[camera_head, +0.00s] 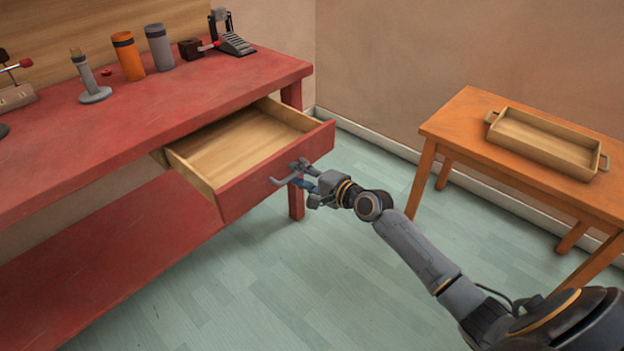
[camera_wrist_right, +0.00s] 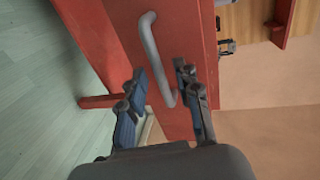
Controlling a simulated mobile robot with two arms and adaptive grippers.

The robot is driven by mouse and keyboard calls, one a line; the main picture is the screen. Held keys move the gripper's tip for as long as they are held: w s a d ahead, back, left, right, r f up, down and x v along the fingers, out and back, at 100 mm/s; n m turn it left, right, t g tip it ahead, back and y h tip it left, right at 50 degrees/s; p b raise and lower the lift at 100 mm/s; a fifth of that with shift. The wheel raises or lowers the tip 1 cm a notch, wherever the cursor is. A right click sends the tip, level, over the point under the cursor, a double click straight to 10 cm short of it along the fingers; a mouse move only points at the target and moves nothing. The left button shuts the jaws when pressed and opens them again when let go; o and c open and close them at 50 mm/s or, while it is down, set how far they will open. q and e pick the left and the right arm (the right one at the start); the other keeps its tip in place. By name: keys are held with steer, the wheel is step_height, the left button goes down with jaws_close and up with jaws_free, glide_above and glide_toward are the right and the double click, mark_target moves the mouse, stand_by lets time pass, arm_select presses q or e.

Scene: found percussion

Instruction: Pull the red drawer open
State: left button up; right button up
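The red drawer (camera_head: 248,194) stands pulled out from the red workbench (camera_head: 150,107), its bare wooden inside showing and empty. Its grey bar handle (camera_head: 282,181) is on the front panel. My right gripper (camera_head: 303,177) is at the right part of the handle. In the right wrist view the gripper (camera_wrist_right: 164,100) has its two fingers apart, with one end of the handle (camera_wrist_right: 152,48) between them and a gap visible beside it. Whether a finger touches the handle I cannot tell. My left gripper is out of view.
On the bench top stand an orange cylinder (camera_head: 128,57), a grey cylinder (camera_head: 159,48), a grey post on a base (camera_head: 89,77) and a pedal-like device (camera_head: 234,43). An orange table (camera_head: 462,119) with a wooden tray (camera_head: 545,146) stands right. The floor between is clear.

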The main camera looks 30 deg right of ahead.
steer(key=v, duration=1.1)
steer(key=shift+s, duration=0.25)
steer(key=shift+d, duration=0.1)
